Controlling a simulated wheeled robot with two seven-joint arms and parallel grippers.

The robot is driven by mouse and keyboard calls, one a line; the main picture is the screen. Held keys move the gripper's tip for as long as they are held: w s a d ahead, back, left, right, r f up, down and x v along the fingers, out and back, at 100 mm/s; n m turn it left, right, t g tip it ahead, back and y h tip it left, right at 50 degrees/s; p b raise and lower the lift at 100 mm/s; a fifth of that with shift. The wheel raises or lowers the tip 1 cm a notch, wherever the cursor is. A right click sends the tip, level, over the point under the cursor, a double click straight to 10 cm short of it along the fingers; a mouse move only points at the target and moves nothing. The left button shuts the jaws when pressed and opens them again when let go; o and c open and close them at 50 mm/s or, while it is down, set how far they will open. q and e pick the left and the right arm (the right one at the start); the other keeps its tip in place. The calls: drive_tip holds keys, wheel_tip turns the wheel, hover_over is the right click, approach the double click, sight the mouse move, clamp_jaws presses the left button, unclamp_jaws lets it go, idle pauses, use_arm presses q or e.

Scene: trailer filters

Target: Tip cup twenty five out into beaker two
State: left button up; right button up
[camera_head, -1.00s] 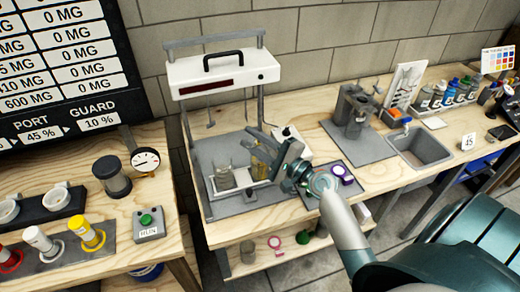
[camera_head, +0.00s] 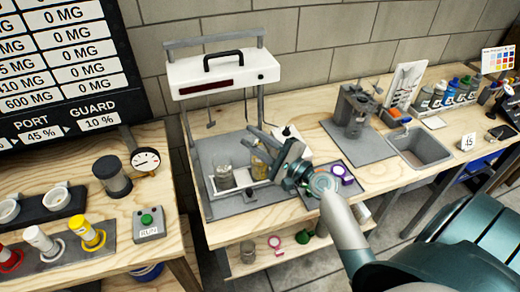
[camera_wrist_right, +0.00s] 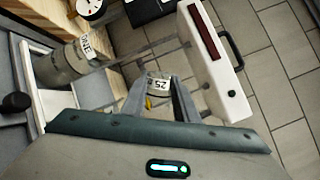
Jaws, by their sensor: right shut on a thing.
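Cup twenty five (camera_wrist_right: 158,86), a small pale cup with a "25" label, is held between the fingertips of my right gripper (camera_wrist_right: 158,98) in the right wrist view. In the head view my right gripper (camera_head: 262,140) is over the back of the tray under the white hooded stand; the cup is too small to make out there. A glass beaker (camera_head: 224,178) stands on the tray to the left, below the fingers. A yellowish beaker (camera_head: 260,163) is partly hidden behind the gripper. My left gripper is out of view.
The white hooded stand (camera_head: 222,72) rises behind the gripper. A purple ring-like item (camera_head: 342,173) lies to the right on a dark mat. A sink (camera_head: 418,146) and several bottles are farther right. A run button box (camera_head: 147,222) is at left.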

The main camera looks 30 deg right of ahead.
drive_tip(key=shift+d+r+m+t+h, duration=0.1)
drive_tip(key=shift+d+m+t+h, duration=0.1)
drive_tip(key=shift+m, duration=0.45)
drive_tip(key=shift+d+r+m+t+h, duration=0.1)
drive_tip(key=shift+d+m, duration=0.05)
drive_tip(key=shift+m, duration=0.5)
idle(0.9)
drive_tip(key=shift+f, duration=0.1)
idle(0.8)
drive_tip(key=shift+a+f+n, duration=0.2)
drive_tip(key=shift+n, duration=0.9)
drive_tip(key=shift+a+f+n+g+b, duration=0.15)
drive_tip(key=shift+n+g+b, duration=0.1)
drive_tip(key=shift+n, duration=0.25)
drive_tip(key=shift+a+f+n+g+b, duration=0.1)
drive_tip(key=shift+n+g+b, duration=0.15)
drive_tip(key=shift+n, duration=0.25)
drive_tip(key=shift+r, duration=0.1)
drive_tip(key=shift+n, duration=0.5)
